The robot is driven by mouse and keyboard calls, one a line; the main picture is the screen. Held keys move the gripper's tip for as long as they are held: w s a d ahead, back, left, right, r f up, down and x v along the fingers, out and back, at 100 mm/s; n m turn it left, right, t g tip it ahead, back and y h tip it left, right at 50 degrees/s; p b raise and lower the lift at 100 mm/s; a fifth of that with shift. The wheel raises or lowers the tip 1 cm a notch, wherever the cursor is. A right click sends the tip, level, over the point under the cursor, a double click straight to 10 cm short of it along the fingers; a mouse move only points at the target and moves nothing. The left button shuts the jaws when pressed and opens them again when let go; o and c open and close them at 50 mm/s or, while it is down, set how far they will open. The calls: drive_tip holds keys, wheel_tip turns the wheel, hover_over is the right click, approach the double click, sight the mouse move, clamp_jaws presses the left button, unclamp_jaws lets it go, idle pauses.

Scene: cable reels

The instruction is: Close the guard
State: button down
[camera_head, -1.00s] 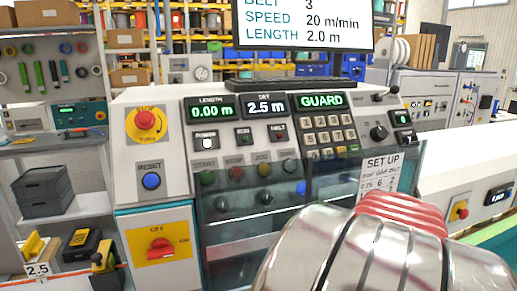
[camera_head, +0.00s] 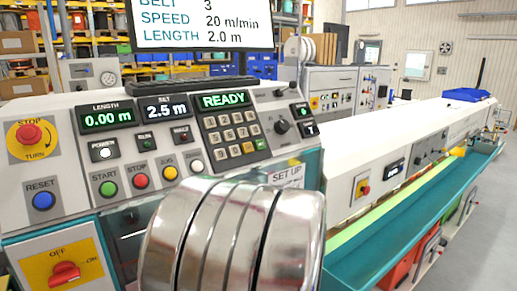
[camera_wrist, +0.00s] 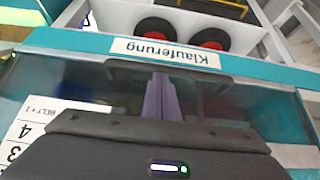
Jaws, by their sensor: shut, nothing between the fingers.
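The guard is a clear panel; in the wrist view its see-through face (camera_wrist: 62,78) lies below a teal strip with an upside-down label (camera_wrist: 166,53). A dark bar handle (camera_wrist: 205,70) crosses it. My gripper (camera_wrist: 161,78) is shut and empty, its purple fingers pointing at the handle; I cannot tell whether they touch. In the head view the guard (camera_head: 128,222) is down in the front of the console, below the button row, mostly hidden by my metal arm. The display (camera_head: 224,101) reads READY. My gripper is hidden there.
The console's start button (camera_head: 109,188) and stop button (camera_head: 141,181) are uncovered. The red main switch (camera_head: 65,274) is at lower left. A long teal trough (camera_head: 400,235) runs off to the right. Dark reels with red centres (camera_wrist: 155,27) show beyond the guard in the wrist view.

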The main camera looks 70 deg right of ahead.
drive_tip(key=shift+s+a+f, duration=0.1)
drive_tip(key=shift+s+f, duration=0.05)
drive_tip(key=shift+f, duration=0.3)
drive_tip(key=r, duration=0.3)
drive_tip(key=w+r, duration=0.1)
drive_tip(key=r, duration=0.1)
drive_tip(key=shift+d, duration=0.35)
drive_tip(key=v, duration=0.9)
drive_tip(key=shift+s+r, duration=0.25)
drive_tip(key=shift+r, duration=0.1)
drive_tip(key=shift+a, duration=0.15)
